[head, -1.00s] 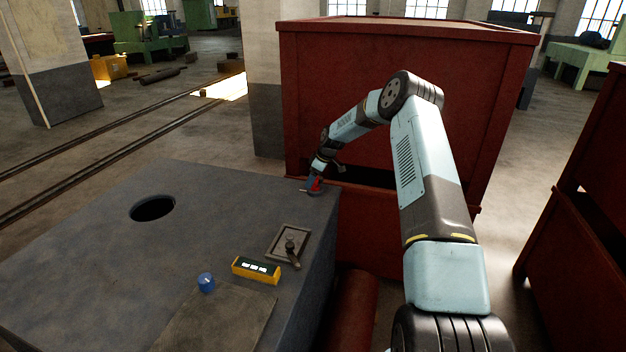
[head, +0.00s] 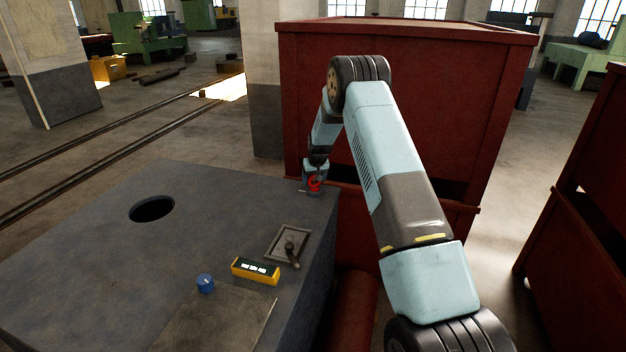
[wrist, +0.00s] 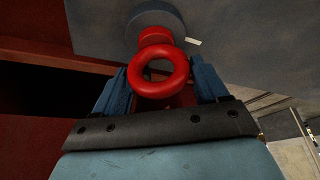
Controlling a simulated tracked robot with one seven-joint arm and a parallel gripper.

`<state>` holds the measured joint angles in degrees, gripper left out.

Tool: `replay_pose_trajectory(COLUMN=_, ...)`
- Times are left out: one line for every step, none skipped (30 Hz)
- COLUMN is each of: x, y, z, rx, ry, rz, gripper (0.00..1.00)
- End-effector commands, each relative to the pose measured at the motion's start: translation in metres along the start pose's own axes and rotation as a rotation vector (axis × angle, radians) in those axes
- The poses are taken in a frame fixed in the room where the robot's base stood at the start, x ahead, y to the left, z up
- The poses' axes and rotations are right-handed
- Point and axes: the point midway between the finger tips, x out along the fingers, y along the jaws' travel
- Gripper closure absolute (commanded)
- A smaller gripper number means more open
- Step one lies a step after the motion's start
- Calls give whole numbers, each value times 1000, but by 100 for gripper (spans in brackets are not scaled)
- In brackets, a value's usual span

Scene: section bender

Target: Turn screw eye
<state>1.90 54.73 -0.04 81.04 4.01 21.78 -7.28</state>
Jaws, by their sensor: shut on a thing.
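The red screw eye (wrist: 180,84) shows in the wrist view as a ring with a short red shank above it, set on a round grey boss (wrist: 146,14). In the head view the screw eye (head: 315,183) is a small red shape at the far right corner of the machine's grey top (head: 120,250). My gripper (wrist: 162,88) is shut on the screw eye, with a blue finger on each side of the ring. The exact contact between fingers and ring is partly hidden.
A large red crate (head: 400,90) stands right behind the screw eye. On the grey top are a small lever on a square plate (head: 290,245), a yellow level (head: 255,270), a blue knob (head: 205,283) and a round hole (head: 152,208). Another red crate (head: 580,230) stands at the right.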

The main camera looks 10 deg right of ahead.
Motion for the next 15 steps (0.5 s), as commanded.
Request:
replay_pose_trajectory(x=-1, y=-1, z=-2, rx=35, ry=5, rz=19, gripper=57)
replay_pose_trajectory(x=-1, y=-1, z=-2, rx=61, ry=5, rz=29, gripper=57)
replay_pose_trajectory(x=-1, y=-1, z=-2, rx=95, ry=5, rz=43, gripper=57)
replay_pose_trajectory(x=-1, y=0, z=-2, rx=121, ry=5, rz=55, gripper=57)
replay_pose_trajectory(x=-1, y=-1, z=-2, rx=145, ry=5, rz=64, gripper=57)
replay_pose_trajectory(x=-1, y=0, z=-2, rx=180, ry=5, rz=78, gripper=57)
replay_pose_trajectory(x=-1, y=0, z=-2, rx=203, ry=4, rz=87, gripper=57)
replay_pose_trajectory(x=-1, y=0, z=-2, rx=226, ry=4, rz=97, gripper=57)
replay_pose_trajectory(x=-1, y=1, z=-2, rx=256, ry=4, rz=110, gripper=57)
replay_pose_trajectory(x=-1, y=0, z=-2, rx=276, ry=4, rz=118, gripper=57)
replay_pose_trajectory(x=-1, y=1, z=-1, rx=298, ry=4, rz=127, gripper=57)
replay_pose_trajectory(x=0, y=1, z=-1, rx=324, ry=4, rz=137, gripper=57)
replay_pose_trajectory(x=-1, y=2, z=-1, rx=344, ry=4, rz=145, gripper=57)
replay_pose_trajectory(x=-1, y=2, z=-1, rx=362, ry=3, rz=152, gripper=57)
replay_pose_trajectory(x=-1, y=2, z=-1, rx=383, ry=3, rz=161, gripper=57)
